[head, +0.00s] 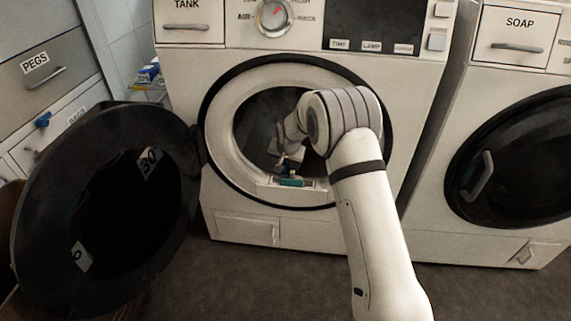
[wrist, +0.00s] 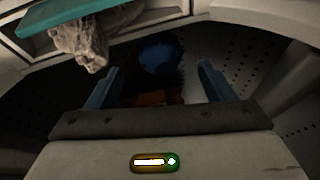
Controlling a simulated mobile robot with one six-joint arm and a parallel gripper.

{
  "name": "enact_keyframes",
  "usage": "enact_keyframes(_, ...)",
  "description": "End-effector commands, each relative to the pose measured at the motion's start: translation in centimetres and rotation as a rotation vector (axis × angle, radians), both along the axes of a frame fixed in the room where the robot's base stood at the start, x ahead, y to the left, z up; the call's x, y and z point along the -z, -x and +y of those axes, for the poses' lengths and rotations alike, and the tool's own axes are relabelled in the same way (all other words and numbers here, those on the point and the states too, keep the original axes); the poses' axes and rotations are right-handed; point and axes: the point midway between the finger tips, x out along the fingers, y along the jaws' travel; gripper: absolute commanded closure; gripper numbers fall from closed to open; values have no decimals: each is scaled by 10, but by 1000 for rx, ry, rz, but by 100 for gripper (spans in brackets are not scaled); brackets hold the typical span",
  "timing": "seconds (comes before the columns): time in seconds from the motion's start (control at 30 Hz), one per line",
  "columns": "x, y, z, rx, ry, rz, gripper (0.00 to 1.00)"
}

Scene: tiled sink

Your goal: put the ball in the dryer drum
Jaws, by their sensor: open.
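The dryer drum (head: 258,125) is open in the middle machine, and my arm reaches into its mouth. A dark blue ball (wrist: 160,57) shows in the wrist view inside the perforated drum (wrist: 255,45), beyond and between my fingers. My gripper (wrist: 158,72) is open, its two blue fingers apart, with a gap seen between them and the ball. In the head view my gripper (head: 288,163) is just inside the drum mouth, partly hidden by my wrist. The ball cannot be made out in the head view.
A teal-edged piece (head: 292,182) sits at the drum's lower lip; in the wrist view grey fluff (wrist: 88,40) hangs from it. Something orange-brown (wrist: 155,98) lies below the ball. The dark round door (head: 50,190) stands open at left. A second machine (head: 515,150) is at right.

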Motion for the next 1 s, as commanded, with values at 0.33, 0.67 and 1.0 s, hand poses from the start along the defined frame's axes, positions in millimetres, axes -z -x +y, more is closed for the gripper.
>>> enact_keyframes(0.33,-49,21,-6,-1,0,0,24)
enact_keyframes(0.67,-65,31,-17,-2,8,7,24)
enact_keyframes(1.0,-158,132,-110,-35,85,92,24)
